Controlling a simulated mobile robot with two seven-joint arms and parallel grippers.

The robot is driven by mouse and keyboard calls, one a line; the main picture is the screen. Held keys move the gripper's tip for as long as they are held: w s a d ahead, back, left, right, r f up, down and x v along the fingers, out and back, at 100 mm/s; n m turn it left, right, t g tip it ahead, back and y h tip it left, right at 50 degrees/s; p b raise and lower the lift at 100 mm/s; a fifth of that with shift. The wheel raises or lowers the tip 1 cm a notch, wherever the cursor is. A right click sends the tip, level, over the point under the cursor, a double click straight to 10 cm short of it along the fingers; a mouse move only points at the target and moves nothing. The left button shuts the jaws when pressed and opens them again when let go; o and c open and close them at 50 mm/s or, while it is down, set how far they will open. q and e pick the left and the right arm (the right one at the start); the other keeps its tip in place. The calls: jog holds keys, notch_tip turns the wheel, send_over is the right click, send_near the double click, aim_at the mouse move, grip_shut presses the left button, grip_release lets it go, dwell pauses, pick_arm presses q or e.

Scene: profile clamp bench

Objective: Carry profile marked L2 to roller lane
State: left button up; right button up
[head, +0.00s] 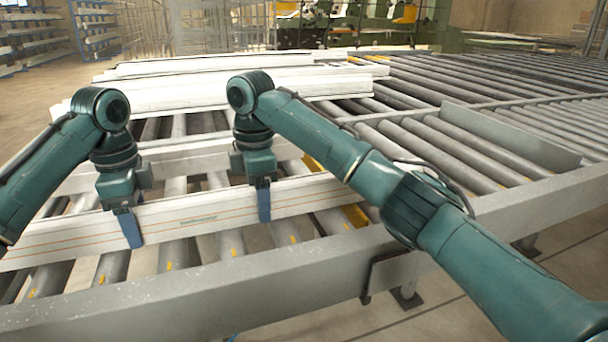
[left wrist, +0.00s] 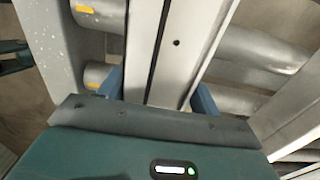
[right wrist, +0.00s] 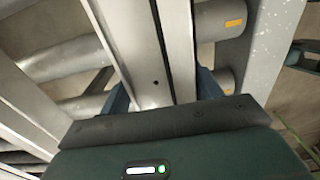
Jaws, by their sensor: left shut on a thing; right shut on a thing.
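A long white profile (head: 195,217) with thin orange lines along its side lies across the near rollers or just above them; I cannot tell if it touches them. No L2 mark is readable. My left gripper (head: 130,228) is shut on it left of its middle, with one blue finger down its near side. My right gripper (head: 264,204) is shut on it further right. The profile also shows between the blue fingers in the left wrist view (left wrist: 180,55) and in the right wrist view (right wrist: 150,55). The roller lane (head: 450,155) stretches to the right and back.
More white profiles (head: 200,88) lie stacked behind my grippers. A grey upright plate (head: 510,138) stands on the rollers at right. A grey frame beam (head: 230,275) runs along the near edge. The rollers at back right are bare.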

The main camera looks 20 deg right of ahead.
pick_arm(q)
jog(key=o, duration=1.2)
jog(key=shift+f, duration=0.35)
pick_arm(e)
jog(key=o, duration=1.2)
jog(key=shift+f, duration=0.3)
pick_arm(q)
jog(key=shift+o, duration=1)
jog(key=shift+r, duration=0.15)
pick_arm(e)
jog(key=shift+o, duration=1)
jog(key=shift+r, duration=0.15)
pick_arm(q)
jog(key=o, duration=0.3)
pick_arm(e)
jog(key=o, duration=0.3)
jog(key=shift+r, duration=0.1)
pick_arm(q)
notch_tip(320, 180, up, 12)
pick_arm(e)
notch_tip(320, 180, up, 12)
jog(key=shift+f, duration=0.1)
pick_arm(q)
jog(key=shift+s, duration=0.1)
pick_arm(e)
jog(key=shift+s, duration=0.1)
